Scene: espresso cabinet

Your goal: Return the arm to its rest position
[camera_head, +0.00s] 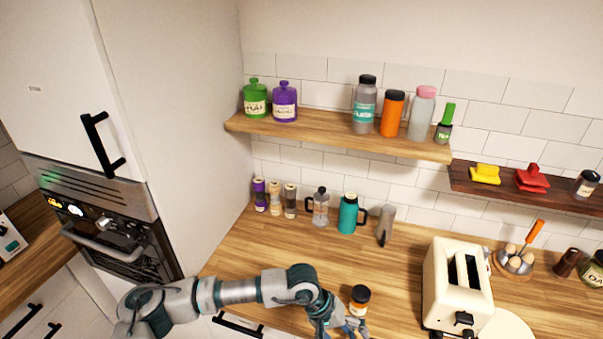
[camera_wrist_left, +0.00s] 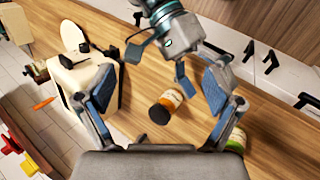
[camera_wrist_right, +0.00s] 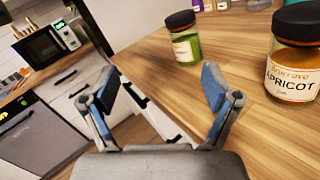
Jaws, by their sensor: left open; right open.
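My left arm comes in from the left in the head view, its gripper (camera_head: 338,322) low over the counter near an orange jar with a dark lid (camera_head: 360,299). In the left wrist view my left gripper (camera_wrist_left: 158,82) is open, with nothing held. That jar (camera_wrist_left: 167,106) stands beyond its fingers, apart from them. My right gripper (camera_wrist_left: 170,45) shows at the top of that view. In the right wrist view the right gripper (camera_wrist_right: 158,92) is open and empty. A jar labelled apricot (camera_wrist_right: 293,65) stands to its right, and a green jar (camera_wrist_right: 184,42) beyond its fingers.
A cream toaster (camera_head: 458,285) stands right of the jar. A teal flask (camera_head: 348,214), a glass press (camera_head: 320,206) and spice jars (camera_head: 275,197) line the wall. A wooden shelf (camera_head: 330,134) hangs above. The counter (camera_head: 255,248) between them and my arm is clear.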

